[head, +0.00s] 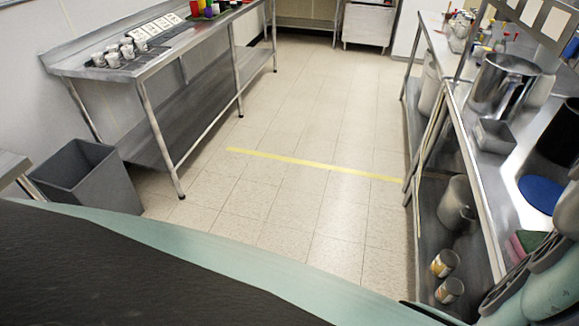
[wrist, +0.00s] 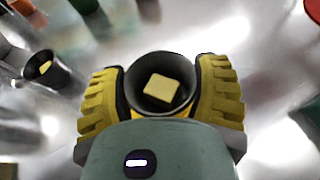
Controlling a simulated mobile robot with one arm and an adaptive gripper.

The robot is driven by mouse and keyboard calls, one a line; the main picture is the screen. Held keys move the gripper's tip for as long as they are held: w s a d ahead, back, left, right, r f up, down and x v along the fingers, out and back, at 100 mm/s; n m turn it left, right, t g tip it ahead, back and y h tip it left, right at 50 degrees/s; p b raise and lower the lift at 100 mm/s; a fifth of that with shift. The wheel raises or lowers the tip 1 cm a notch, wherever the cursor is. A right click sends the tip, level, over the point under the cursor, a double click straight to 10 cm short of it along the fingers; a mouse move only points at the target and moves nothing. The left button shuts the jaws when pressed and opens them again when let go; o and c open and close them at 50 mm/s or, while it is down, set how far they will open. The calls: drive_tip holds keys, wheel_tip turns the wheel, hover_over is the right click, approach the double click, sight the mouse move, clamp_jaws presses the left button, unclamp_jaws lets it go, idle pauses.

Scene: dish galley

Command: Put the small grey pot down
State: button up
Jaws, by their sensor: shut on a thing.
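In the wrist view the small grey pot (wrist: 160,63) is round, dark inside, and open toward the camera. A pale yellow block (wrist: 161,88) lies in it. My gripper (wrist: 160,76) has its two ribbed yellow fingers closed on the pot from left and right. The pot's underside is hidden, so I cannot tell whether it touches the shiny metal surface (wrist: 235,30) behind it. I cannot make out the pot or my gripper in the head view.
A dark grey cup (wrist: 50,75) with something yellow inside is left of the pot. In the head view the right metal counter (head: 462,95) holds a big steel pot (head: 500,85), a square steel pan (head: 494,135) and a blue disc (head: 541,193). A grey bin (head: 88,178) stands left.

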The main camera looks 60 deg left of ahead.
drive_tip(key=shift+s+f+b, duration=0.2)
drive_tip(key=shift+f+b, duration=1.55)
drive_tip(key=shift+b, duration=0.05)
drive_tip(key=shift+r, duration=0.1)
drive_tip(key=shift+f, duration=0.2)
drive_tip(key=o, duration=1.2)
drive_tip(key=shift+w+a, duration=0.1)
drive_tip(key=shift+r, duration=0.25)
drive_tip(key=shift+b+v, duration=0.75)
drive_tip(key=shift+v, duration=5.25)
